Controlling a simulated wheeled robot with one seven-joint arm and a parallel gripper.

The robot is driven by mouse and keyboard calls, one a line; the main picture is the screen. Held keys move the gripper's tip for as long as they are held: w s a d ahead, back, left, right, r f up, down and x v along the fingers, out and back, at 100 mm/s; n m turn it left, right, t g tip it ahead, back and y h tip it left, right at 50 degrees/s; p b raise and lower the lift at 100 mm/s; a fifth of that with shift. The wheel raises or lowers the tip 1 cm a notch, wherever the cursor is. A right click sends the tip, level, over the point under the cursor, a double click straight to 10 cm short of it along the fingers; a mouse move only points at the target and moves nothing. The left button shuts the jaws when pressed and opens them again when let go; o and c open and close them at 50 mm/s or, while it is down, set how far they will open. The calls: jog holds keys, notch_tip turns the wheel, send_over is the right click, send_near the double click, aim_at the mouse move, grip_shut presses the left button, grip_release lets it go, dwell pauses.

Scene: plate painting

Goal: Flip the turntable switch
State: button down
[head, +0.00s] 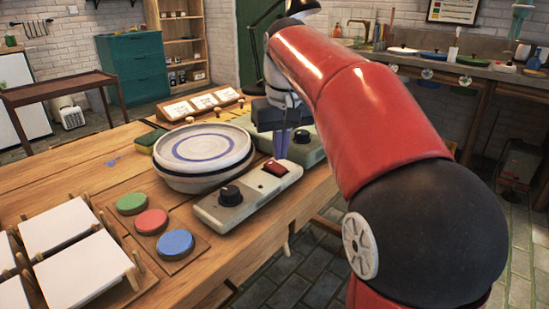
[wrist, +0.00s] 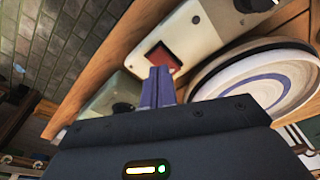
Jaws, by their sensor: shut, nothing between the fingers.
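The turntable (head: 203,150) is a round pale plate with a blue ring on a wooden table. In front of it lies a grey control box (head: 245,200) with a black knob (head: 231,195) and a red rocker switch (head: 275,167). My gripper (head: 280,152) is shut and empty, its purple fingers pointing down just behind the switch. In the wrist view, the fingertips (wrist: 161,72) overlap the lower edge of the red switch (wrist: 162,57). I cannot tell whether they touch it. The turntable (wrist: 262,85) is at the right there.
Green, red and blue paint pots (head: 151,221) sit left of the control box. White tiles on wooden racks (head: 85,268) stand at the front left. A second greenish box (head: 306,150) is behind the gripper. A sponge (head: 150,140) lies beside the turntable.

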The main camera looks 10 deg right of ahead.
aim_at(280, 168)
jog(key=shift+r+p, duration=1.1)
jog(key=shift+r, duration=1.35)
jog(key=s+f+t, duration=0.2)
jog(key=s+f, duration=0.6)
jog(key=s, duration=0.3)
jog(key=s+f+m+t, duration=0.1)
jog(key=s+f, duration=0.8)
jog(key=s, duration=0.2)
jog(key=shift+f+t, duration=0.3)
jog(key=shift+t, duration=0.1)
